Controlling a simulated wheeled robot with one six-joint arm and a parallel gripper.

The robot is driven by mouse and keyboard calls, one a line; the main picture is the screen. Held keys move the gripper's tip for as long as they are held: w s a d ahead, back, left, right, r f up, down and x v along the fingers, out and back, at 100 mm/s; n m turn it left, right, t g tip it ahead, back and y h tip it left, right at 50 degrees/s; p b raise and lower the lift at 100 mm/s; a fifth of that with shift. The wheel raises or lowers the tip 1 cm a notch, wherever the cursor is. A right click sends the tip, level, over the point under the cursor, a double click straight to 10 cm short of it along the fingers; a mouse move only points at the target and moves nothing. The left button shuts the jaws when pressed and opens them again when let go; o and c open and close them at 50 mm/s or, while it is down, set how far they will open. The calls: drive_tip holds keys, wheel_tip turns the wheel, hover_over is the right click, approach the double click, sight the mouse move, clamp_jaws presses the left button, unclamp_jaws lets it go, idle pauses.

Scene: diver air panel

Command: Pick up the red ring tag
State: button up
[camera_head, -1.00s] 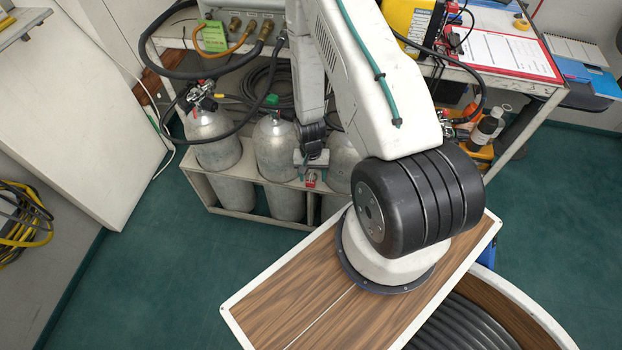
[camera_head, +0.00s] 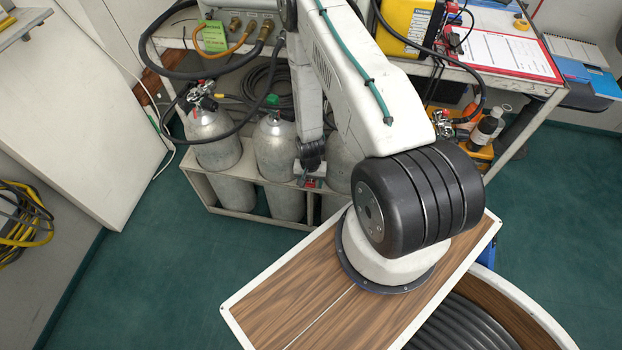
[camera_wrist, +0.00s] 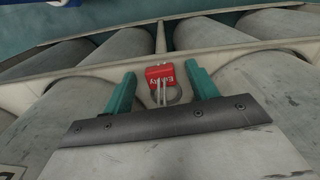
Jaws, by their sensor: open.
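The red ring tag (camera_wrist: 160,77) shows in the wrist view, a small red tag with pale lettering and a metal ring below it. It is at the rack's pale rail, between the two teal fingertips of my gripper (camera_wrist: 163,86). The fingers stand apart on either side of the tag, with a gap visible on both sides. In the head view the tag is a small red spot (camera_head: 310,183) at the rack's front rail, partly hidden by my gripper (camera_head: 312,170). I cannot tell how far the fingertips are from the tag in depth.
Grey cylinders (camera_head: 212,138) stand in a pale metal rack (camera_head: 237,213) around the gripper. A bench above holds hoses, a yellow case (camera_head: 408,27) and a clipboard (camera_head: 500,50). Teal floor (camera_head: 150,265) is clear in front of the rack.

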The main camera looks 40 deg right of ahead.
sight(310, 184)
drive_tip(key=c, duration=1.1)
drive_tip(key=shift+o, duration=0.2)
drive_tip(key=shift+r, duration=0.1)
wheel_tip(310, 184, up, 18)
